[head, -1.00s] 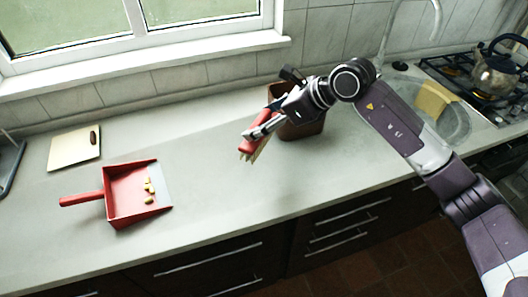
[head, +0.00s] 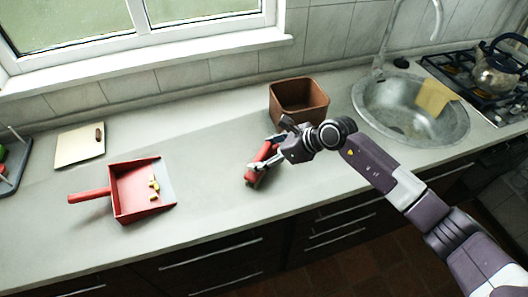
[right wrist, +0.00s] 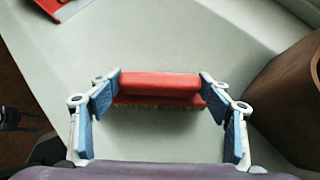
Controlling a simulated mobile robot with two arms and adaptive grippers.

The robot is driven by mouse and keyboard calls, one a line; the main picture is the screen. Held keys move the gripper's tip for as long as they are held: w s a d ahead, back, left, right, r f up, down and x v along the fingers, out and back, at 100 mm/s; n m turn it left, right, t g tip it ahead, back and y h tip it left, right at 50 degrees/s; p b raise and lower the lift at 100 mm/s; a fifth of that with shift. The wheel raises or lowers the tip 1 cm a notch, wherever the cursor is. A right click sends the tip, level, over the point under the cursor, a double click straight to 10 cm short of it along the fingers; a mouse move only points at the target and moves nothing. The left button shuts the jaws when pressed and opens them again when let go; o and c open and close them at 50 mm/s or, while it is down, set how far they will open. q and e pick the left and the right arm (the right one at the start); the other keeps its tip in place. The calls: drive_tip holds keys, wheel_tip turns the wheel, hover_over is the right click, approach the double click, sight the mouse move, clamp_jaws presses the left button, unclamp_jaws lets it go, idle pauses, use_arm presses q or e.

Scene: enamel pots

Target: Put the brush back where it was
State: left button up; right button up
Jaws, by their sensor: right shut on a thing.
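The red brush (head: 254,170) is in my right gripper (head: 272,151), over the counter to the right of the dustpan. In the right wrist view the brush's red back (right wrist: 160,84) lies between the blue finger pads of my right gripper (right wrist: 160,95), with pale bristles below. It is low by the counter; I cannot tell whether it touches. The red dustpan (head: 125,182) lies on the left of the counter with several yellowish bits in it.
A brown open bin (head: 300,112) stands just behind my right gripper; its wall shows in the right wrist view (right wrist: 290,105). A cutting board (head: 78,148) lies at the back left. The sink (head: 410,130) is on the right. The counter between dustpan and brush is clear.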

drive_tip(key=shift+f, duration=0.15)
drive_tip(key=o, duration=1.8)
drive_tip(key=shift+r, duration=0.2)
drive_tip(key=shift+b+v, duration=1.5)
drive_tip(key=shift+v, duration=4.5)
